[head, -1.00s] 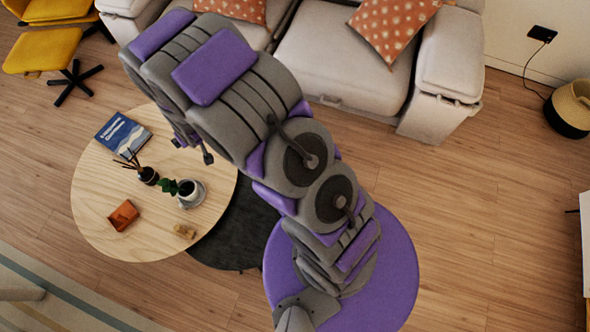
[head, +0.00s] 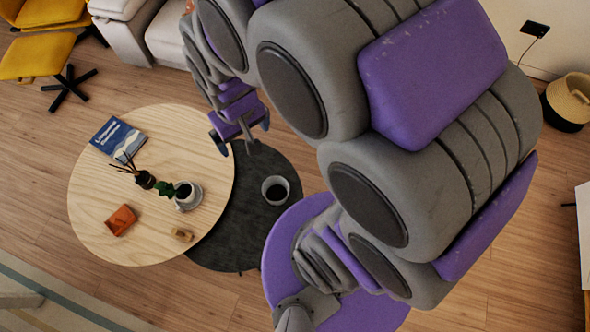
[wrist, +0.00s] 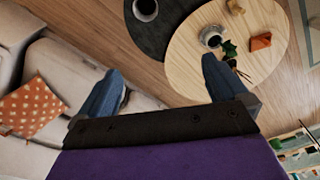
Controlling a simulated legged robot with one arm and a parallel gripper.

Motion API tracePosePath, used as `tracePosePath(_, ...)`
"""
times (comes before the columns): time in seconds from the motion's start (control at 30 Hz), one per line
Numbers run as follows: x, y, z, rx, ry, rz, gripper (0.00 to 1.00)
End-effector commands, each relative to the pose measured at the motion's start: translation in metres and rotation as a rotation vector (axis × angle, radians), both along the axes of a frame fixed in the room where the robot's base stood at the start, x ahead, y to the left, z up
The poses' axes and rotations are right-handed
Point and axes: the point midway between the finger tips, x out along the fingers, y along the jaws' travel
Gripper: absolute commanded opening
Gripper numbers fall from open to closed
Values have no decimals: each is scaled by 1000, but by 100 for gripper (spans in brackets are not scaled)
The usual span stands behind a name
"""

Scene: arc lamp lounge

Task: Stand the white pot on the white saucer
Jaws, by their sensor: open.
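A white round pot (head: 275,189) with a dark inside stands upright on the dark low table, and it shows at the top edge of the wrist view (wrist: 145,9). The white saucer (head: 197,199) lies on the light wooden table and shows in the wrist view (wrist: 203,37). A small white vessel (head: 183,199) with a dark inside is at the saucer, with green leaves at its side. I cannot tell whether the leaves grow from it. My gripper (head: 238,142) is open and empty, above the tables' far side; its blue-grey fingers (wrist: 162,70) are apart in the wrist view.
The wooden table (head: 110,220) also bears a blue book (head: 118,138), a dark reed bottle (head: 146,180), an orange tray (head: 121,220) and a small tan block (head: 182,235). The dark table (head: 235,240) is mostly bare. A sofa (wrist: 45,75) stands behind; a basket (head: 568,103) is right.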

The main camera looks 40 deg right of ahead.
Motion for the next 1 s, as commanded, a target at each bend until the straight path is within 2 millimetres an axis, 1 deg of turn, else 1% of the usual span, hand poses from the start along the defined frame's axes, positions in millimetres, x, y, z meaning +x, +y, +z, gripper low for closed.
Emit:
tracePosePath(0.03, -15, -4, 10, 1, 15, -6, 100)
tracePosePath(0.17, -56, -11, 28, 1, 81, -15, 100)
tracePosePath(0.2, -69, -13, 33, 1, 103, -17, 100)
tracePosePath(0.27, -88, -15, 40, 3, 131, -20, 100)
tracePosePath(0.3, -101, -17, 45, 4, 151, -22, 100)
tracePosePath(0.4, -128, -20, 54, 5, 193, -27, 100)
tracePosePath(0.5, -148, -21, 59, 6, 223, -30, 100)
tracePosePath(0.6, -159, -22, 63, 8, 241, -31, 100)
tracePosePath(0.7, -164, -22, 64, 8, 247, -31, 100)
tracePosePath(1.0, -164, -22, 64, 8, 249, -31, 100)
